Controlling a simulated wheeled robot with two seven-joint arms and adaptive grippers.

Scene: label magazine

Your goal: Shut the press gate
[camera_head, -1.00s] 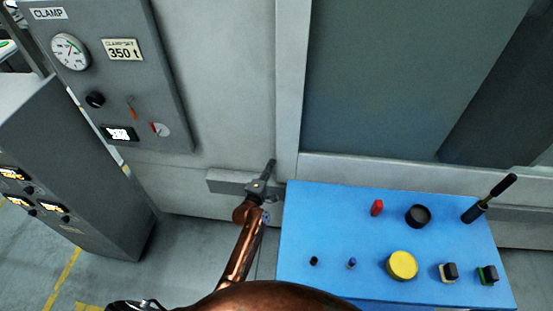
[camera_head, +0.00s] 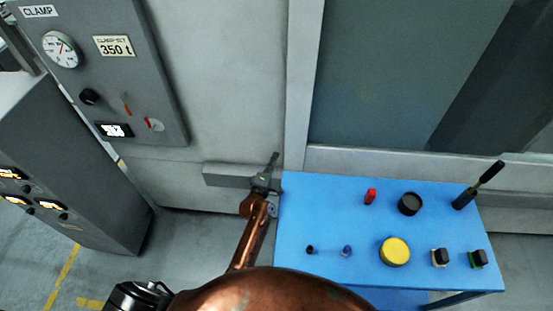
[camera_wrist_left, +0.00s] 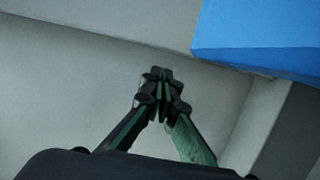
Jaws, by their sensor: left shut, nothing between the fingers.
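The press front fills the back of the head view. A pale-framed panel with a dark window, which looks like the press gate (camera_head: 304,85), stands behind the blue console. My left gripper (camera_head: 274,158) is shut and empty. It is just left of the console's far corner, below and left of the frame's lower left corner. In the wrist view the gripper (camera_wrist_left: 163,78) has its fingertips together in front of a pale grey surface. I cannot tell whether they touch it. My right gripper is not in view.
The blue console (camera_head: 325,215) carries a yellow button (camera_head: 394,251), a black knob (camera_head: 410,204), a lever (camera_head: 478,185) and small switches.

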